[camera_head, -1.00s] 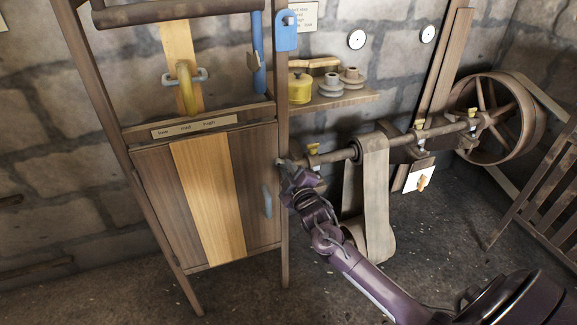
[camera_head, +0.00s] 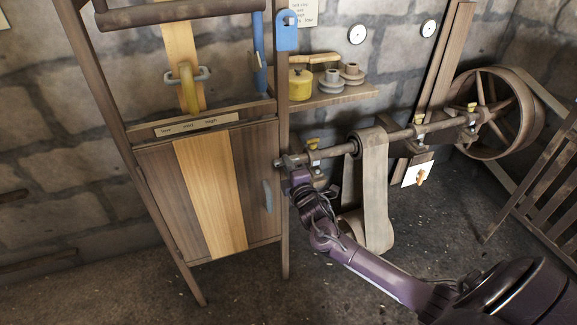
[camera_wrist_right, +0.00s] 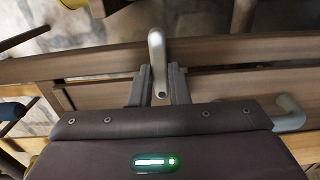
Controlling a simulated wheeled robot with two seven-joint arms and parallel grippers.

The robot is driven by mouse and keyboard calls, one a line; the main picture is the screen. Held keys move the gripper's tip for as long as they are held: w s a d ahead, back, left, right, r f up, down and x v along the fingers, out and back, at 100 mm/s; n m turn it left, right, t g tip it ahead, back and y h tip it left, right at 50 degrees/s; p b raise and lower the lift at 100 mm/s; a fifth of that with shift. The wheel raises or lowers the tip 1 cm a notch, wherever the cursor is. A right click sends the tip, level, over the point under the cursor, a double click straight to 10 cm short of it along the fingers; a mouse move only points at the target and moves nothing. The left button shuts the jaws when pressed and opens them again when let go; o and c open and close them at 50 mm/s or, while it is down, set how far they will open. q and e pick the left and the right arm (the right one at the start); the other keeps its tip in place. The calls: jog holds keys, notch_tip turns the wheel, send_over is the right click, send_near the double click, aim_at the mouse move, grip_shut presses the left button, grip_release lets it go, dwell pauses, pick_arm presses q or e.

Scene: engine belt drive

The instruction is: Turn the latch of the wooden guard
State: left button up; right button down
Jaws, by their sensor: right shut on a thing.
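The wooden guard (camera_head: 210,192) is a door-like panel with a pale middle board, and it appears closed in its frame. A grey-blue handle (camera_head: 268,196) is on its right side and also shows in the right wrist view (camera_wrist_right: 289,114). My right gripper (camera_head: 297,175) is at the guard's upper right edge, by the frame post. In the right wrist view its fingers (camera_wrist_right: 158,87) are shut on the grey metal latch (camera_wrist_right: 156,50), a bent lever standing out between them. In the head view the latch is hard to make out beside the gripper. My left gripper is not in view.
A belt (camera_head: 374,190) hangs from a shaft (camera_head: 400,133) just right of my right gripper. A large wheel (camera_head: 497,112) is at the far right. A shelf (camera_head: 335,98) with a yellow pot (camera_head: 300,84) is above. The floor below the guard is clear.

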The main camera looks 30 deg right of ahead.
dwell(0.4)
jog(key=c, duration=1.4)
grip_release()
jog(key=s, duration=0.2)
jog(key=s+a, duration=0.1)
jog(key=s, duration=0.4)
jog(key=shift+s+a, duration=0.3)
